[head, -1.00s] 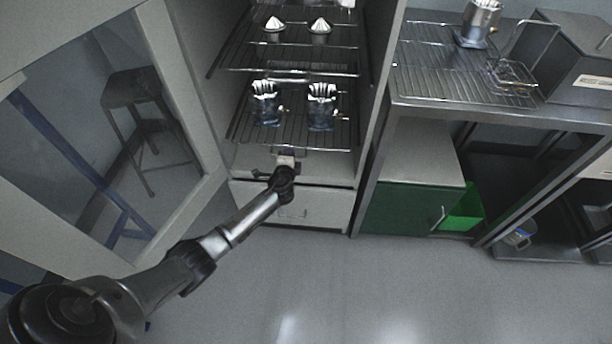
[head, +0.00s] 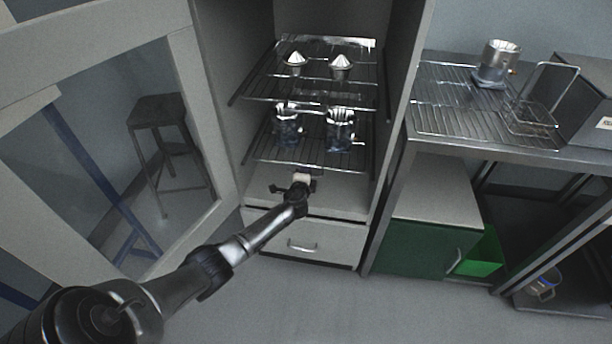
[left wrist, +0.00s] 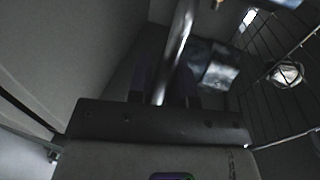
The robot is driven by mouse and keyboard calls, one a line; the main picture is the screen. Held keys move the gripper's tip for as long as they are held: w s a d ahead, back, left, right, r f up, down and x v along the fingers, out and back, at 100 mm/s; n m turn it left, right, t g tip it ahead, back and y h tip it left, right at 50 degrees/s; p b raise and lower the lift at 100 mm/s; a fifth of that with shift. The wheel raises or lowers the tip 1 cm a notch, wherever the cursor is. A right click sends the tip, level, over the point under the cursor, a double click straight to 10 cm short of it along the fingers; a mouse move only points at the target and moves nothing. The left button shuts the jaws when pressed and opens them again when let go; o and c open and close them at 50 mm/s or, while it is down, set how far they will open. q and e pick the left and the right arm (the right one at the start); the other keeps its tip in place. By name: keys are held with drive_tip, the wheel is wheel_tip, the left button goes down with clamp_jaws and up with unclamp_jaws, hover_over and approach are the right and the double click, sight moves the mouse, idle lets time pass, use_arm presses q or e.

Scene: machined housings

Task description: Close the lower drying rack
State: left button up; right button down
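The lower drying rack (head: 305,160) is a wire shelf in the tall grey cabinet, under an upper wire rack (head: 310,97). Two metal housings (head: 287,128) (head: 340,130) stand upright on it, their tops partly behind the upper rack's front. My left gripper (head: 300,184) is at the lower rack's front edge, near its middle. In the left wrist view its two dark fingers (left wrist: 164,88) are apart, with a shiny bar (left wrist: 178,45) showing between them. Contact with the rack is unclear. My right gripper is out of view.
Two small cone-topped parts (head: 341,66) sit on the upper rack. A drawer (head: 310,243) lies below the racks. The glazed cabinet door (head: 215,215) stands open at left. A steel bench (head: 490,140) stands at right. The floor in front is clear.

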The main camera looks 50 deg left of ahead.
use_arm(q)
drive_tip(key=shift+o, duration=1.4)
drive_tip(key=shift+w+a+r, duration=0.15)
drive_tip(key=shift+w, duration=0.05)
drive_tip(key=shift+s, duration=0.1)
drive_tip(key=shift+s+d+r+p, duration=0.1)
drive_tip(key=shift+s+d+p, duration=0.1)
drive_tip(key=shift+d+p, duration=0.1)
drive_tip(key=p+v, duration=0.5)
drive_tip(key=v, duration=0.8)
drive_tip(key=shift+s, duration=0.1)
